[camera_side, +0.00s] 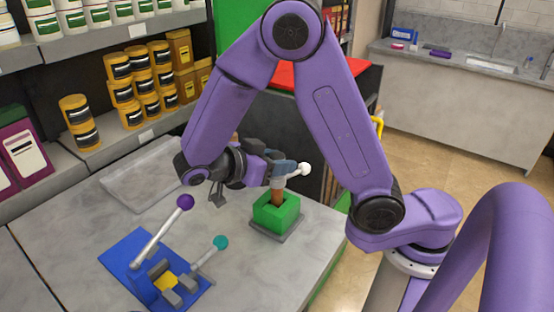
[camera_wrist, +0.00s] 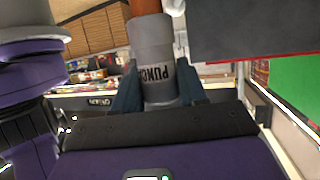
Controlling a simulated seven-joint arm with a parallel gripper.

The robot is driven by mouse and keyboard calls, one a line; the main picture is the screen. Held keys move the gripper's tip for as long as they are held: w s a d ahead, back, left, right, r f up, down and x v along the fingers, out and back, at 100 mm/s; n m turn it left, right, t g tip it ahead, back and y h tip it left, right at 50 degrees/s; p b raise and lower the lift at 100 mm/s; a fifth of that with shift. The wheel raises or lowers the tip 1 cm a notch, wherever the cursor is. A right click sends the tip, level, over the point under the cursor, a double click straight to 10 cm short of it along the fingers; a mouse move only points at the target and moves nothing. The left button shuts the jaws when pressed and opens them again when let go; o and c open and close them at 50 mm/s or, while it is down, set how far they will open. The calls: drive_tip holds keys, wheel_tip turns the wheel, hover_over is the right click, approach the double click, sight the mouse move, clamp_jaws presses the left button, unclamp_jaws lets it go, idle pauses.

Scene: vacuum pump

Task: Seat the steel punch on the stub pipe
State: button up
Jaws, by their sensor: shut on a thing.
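The steel punch (camera_wrist: 158,60) is a grey cylinder with "PUNCH" on its side. In the wrist view it stands between the fingers of my gripper (camera_wrist: 158,95), which is shut on it. The copper-brown stub pipe (camera_side: 277,197) rises from a green block (camera_side: 275,214) on a grey base. My gripper (camera_side: 283,171) is right above the pipe in the side view, and its fingers largely hide the punch there. In the wrist view the brown pipe (camera_wrist: 145,7) meets the punch's far end. I cannot tell how deeply they fit together.
A white ball-ended handle (camera_side: 303,169) is close beside my gripper. A blue fixture plate (camera_side: 128,250) stands front left, with a purple-knobbed lever (camera_side: 184,202) and a teal-knobbed lever (camera_side: 219,243). A clear tray (camera_side: 145,178) lies behind. The counter's right front is clear.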

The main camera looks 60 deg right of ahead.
drive_tip(key=shift+f, duration=0.45)
idle(1.0)
drive_tip(key=o, duration=1.3)
drive_tip(key=shift+r, duration=4.5)
drive_tip(key=shift+w, duration=0.1)
